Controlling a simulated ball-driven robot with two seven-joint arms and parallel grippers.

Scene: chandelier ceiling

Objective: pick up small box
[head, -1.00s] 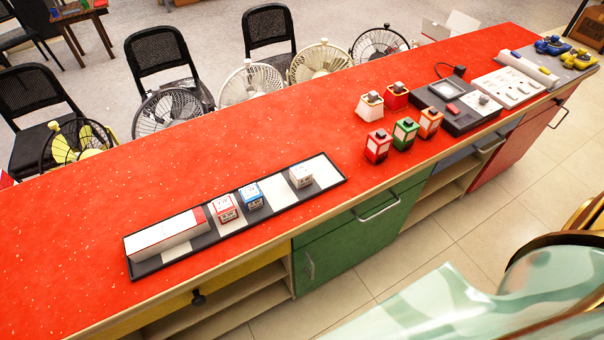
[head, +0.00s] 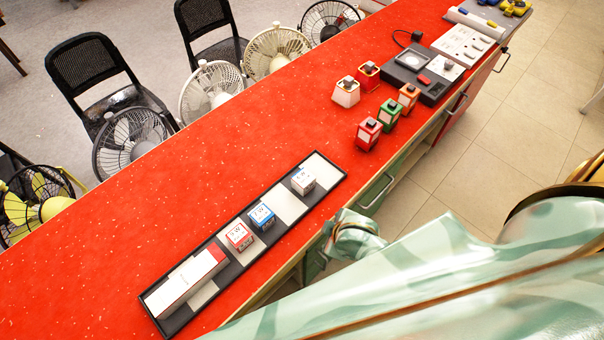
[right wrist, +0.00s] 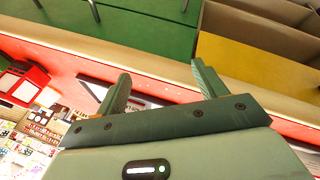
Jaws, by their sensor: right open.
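Three small boxes sit in a row on a black-edged tray (head: 208,312) on the red counter: a red-and-white one (head: 238,236), a blue-and-white one (head: 261,216) and a white-grey one (head: 303,181). A longer white box with a red end (head: 186,282) lies at the tray's lower-left end. My right gripper (right wrist: 160,78) is open and empty in the right wrist view, its two fingers apart near the counter's front edge. Part of the tray shows behind its fingers, mostly hidden. My right arm covers the lower right of the head view. My left gripper is out of view.
Red, green, orange and white block-like items (head: 368,133) stand farther along the counter, with a dark device (head: 417,74) behind them. Fans (head: 130,138) and black chairs (head: 86,70) line the far side. Green (right wrist: 130,22) and yellow (right wrist: 250,65) cabinet fronts lie below the counter edge.

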